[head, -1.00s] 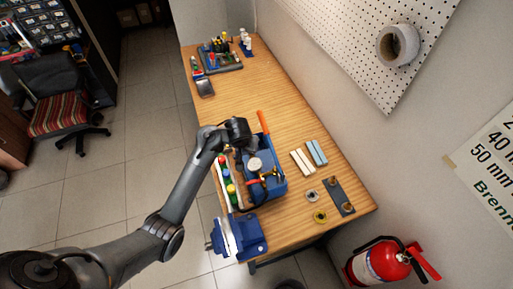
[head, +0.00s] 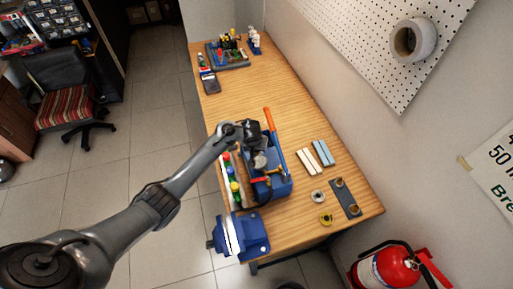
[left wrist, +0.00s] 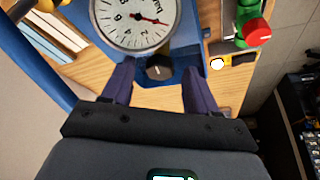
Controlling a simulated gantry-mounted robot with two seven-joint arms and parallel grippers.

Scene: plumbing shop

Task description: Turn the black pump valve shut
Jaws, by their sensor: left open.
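The blue test pump (head: 280,187) stands on the wooden bench, with a round white-faced gauge (head: 260,160) on it. In the left wrist view the gauge (left wrist: 133,18) fills the top, its red needle pointing right. Just below it is a black round knob (left wrist: 159,68) with a pale mark line, the pump valve. My left gripper (left wrist: 157,74) is open, with one finger on each side of the knob. I cannot tell whether the fingers touch it. In the head view my left gripper (head: 257,148) is over the pump's far end and hides the knob. My right gripper is not in view.
A blue vise (head: 250,235) sits at the bench's near left corner. Red, green and yellow-capped valves (head: 234,187) line the pump's left side; a red one (left wrist: 257,32) shows in the wrist view. An orange-ended handle (head: 269,118) rises beside the pump.

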